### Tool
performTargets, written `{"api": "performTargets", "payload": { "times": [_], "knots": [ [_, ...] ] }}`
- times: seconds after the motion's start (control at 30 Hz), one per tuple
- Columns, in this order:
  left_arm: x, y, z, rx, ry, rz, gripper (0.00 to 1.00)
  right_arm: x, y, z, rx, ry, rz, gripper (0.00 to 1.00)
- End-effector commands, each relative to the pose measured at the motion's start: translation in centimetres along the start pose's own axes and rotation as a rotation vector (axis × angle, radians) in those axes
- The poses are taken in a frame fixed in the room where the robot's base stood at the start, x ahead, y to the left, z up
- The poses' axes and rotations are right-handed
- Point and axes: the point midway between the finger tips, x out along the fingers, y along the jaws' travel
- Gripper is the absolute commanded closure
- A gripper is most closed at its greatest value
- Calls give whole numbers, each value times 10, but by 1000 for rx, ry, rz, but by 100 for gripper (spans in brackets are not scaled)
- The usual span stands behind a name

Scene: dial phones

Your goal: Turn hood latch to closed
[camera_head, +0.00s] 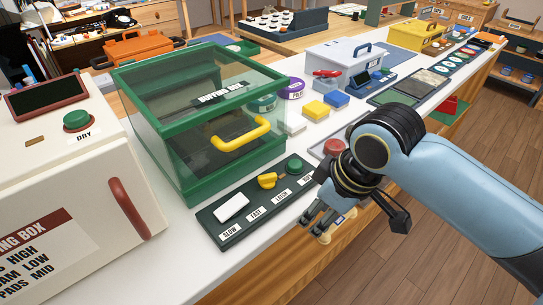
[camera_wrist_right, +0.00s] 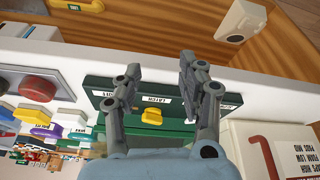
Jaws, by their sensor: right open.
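A dark green control panel (camera_head: 222,238) lies on the white counter in front of the green-framed buffing box (camera_head: 185,150). A yellow latch knob (camera_head: 267,181) stands on it above the LATCH label, between a white switch (camera_head: 232,207) and a green button (camera_head: 294,166). In the right wrist view the yellow knob (camera_wrist_right: 151,117) shows between the finger bodies. My right gripper (camera_head: 318,226) is open and empty, to the right of the panel by the counter's front edge, apart from the knob. The buffing box hood, with its yellow handle (camera_head: 241,136), looks lowered. My left gripper is out of view.
A white box (camera_head: 75,180) with a dark red handle stands at the left. Behind my right arm are a red button (camera_head: 334,146), yellow and blue blocks, and a grey case (camera_head: 345,58). The counter's front edge drops to the wooden floor.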

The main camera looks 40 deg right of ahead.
Motion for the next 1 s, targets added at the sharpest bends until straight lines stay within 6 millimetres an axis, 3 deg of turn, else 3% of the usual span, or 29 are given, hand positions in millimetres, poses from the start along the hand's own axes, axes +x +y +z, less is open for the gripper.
{"api": "performTargets", "payload": {
  "times": [0.03,0.2,0.33,0.47,0.57,1.0],
  "knots": [
    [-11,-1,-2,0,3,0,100,-26,8,-28,-87,25,-26,60],
    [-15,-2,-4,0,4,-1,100,-53,27,-77,-327,61,-132,60],
    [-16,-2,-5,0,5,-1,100,-69,41,-103,-451,87,-186,60],
    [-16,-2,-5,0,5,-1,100,-76,48,-115,-509,103,-215,60],
    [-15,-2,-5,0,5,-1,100,-67,45,-116,-513,106,-222,60],
    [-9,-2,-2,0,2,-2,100,12,26,-119,-511,105,-221,60]
  ]
}}
